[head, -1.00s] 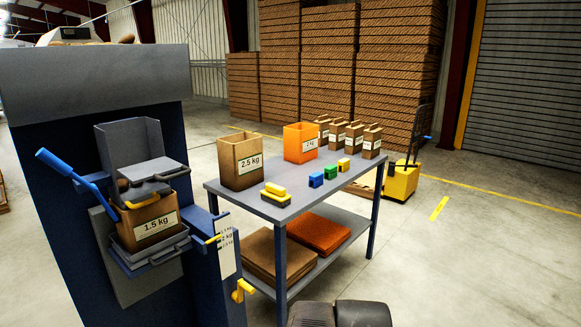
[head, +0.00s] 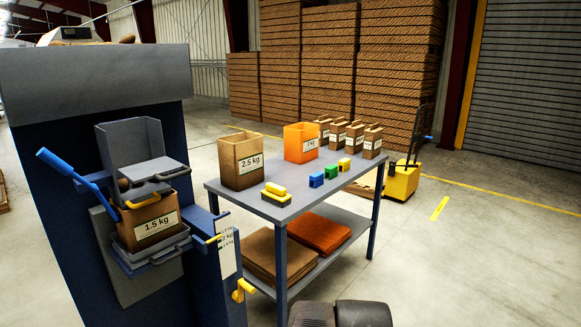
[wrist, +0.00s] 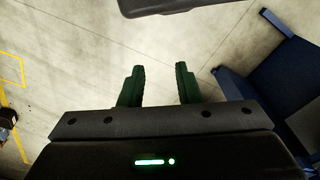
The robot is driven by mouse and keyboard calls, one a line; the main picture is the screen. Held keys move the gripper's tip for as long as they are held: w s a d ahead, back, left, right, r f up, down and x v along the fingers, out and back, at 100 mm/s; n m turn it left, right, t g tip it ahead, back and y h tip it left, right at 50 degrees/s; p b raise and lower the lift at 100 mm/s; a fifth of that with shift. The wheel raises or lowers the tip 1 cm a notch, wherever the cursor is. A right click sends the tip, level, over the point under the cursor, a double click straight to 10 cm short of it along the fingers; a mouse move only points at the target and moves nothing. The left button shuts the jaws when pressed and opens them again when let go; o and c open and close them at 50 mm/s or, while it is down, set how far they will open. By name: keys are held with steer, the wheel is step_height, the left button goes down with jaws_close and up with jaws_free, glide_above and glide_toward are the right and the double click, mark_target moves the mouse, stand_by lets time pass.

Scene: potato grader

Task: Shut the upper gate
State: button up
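The upper gate (head: 150,168) is a flat grey plate with a dark handle along its front edge, under the grey hopper (head: 130,138) on the blue grader in the head view. It juts out toward the front, above a brown 1.5 kg bag (head: 150,220). A lower grey plate with a handle (head: 155,254) sits beneath that bag. A blue lever (head: 68,168) sticks out to the left of the hopper. In the wrist view my gripper (wrist: 157,82) has its two green fingers apart with nothing between them, above bare floor. The gripper's fingers are not visible in the head view.
A grey table (head: 275,205) stands right of the grader, with a 2.5 kg bag (head: 240,162), an orange box (head: 300,143), small bags and coloured blocks.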

steer(key=shift+r, duration=0.1)
steer(key=c, duration=0.3)
steer(key=w+a+r+t+y+p, duration=0.1)
steer(key=w+a+r, duration=0.2)
steer(key=w, duration=0.1)
steer(key=w+a+r+m+t+y+p, duration=0.1)
steer(key=w+a+r+y+p, duration=0.1)
steer(key=w+a+r, duration=0.2)
steer(key=w+a+r+m+t+y+p, duration=0.1)
steer(key=w+a+r+y+p, duration=0.1)
steer(key=w+a+r, duration=0.1)
steer(key=shift+w+a+r, duration=0.2)
steer(key=shift+w+a, duration=0.2)
steer(key=shift+w, duration=0.15)
steer(key=shift+w+a+r, duration=0.2)
steer(key=shift+w+a, duration=0.15)
steer(key=shift+w, duration=0.15)
jaws_close()
steer(key=w+a+r+m+t+y+p, duration=0.2)
steer(key=w+a+r+y, duration=0.1)
steer(key=w+a+r, duration=0.45)
steer(key=w+a+r+m+t+y+p, duration=0.25)
steer(key=w+a+r, duration=0.25)
steer(key=a+r, duration=0.45)
steer(key=w+a+f+p, duration=0.1)
steer(key=w+a+p, duration=0.1)
steer(key=w+a, duration=0.5)
steer(key=shift+w+a+f, duration=0.3)
steer(key=shift+w+a, duration=0.1)
steer(key=shift+a, duration=0.75)
